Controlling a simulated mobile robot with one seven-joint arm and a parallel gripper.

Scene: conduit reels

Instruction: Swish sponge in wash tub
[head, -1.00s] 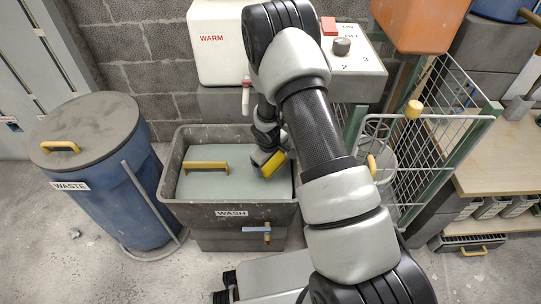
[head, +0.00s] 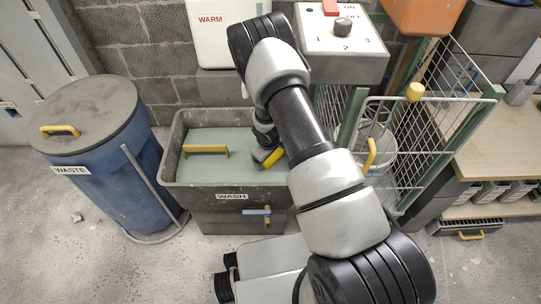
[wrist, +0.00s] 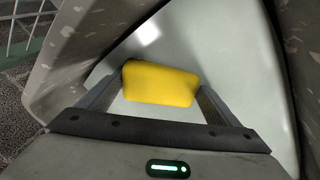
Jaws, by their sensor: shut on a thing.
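My gripper (head: 264,153) is shut on a yellow sponge (head: 272,158) over the right part of the wash tub (head: 180,176). In the wrist view the sponge (wrist: 161,83) sits squarely between my two fingertips (wrist: 161,95). The tub is a dark grey, scuffed basin with a WASH label on its front. A smooth pale grey-green surface (head: 225,165) fills its inside, with a bright glint on it in the wrist view. I cannot tell whether the sponge touches this surface. The sponge's far side is hidden.
A yellow handle (head: 206,150) shows at the tub's left, and a tap (head: 258,211) is on its front. A blue waste bin (head: 120,165) stands left. A WARM dispenser (head: 220,35) and dial panel (head: 341,45) are behind. A wire cage (head: 425,130) is at right.

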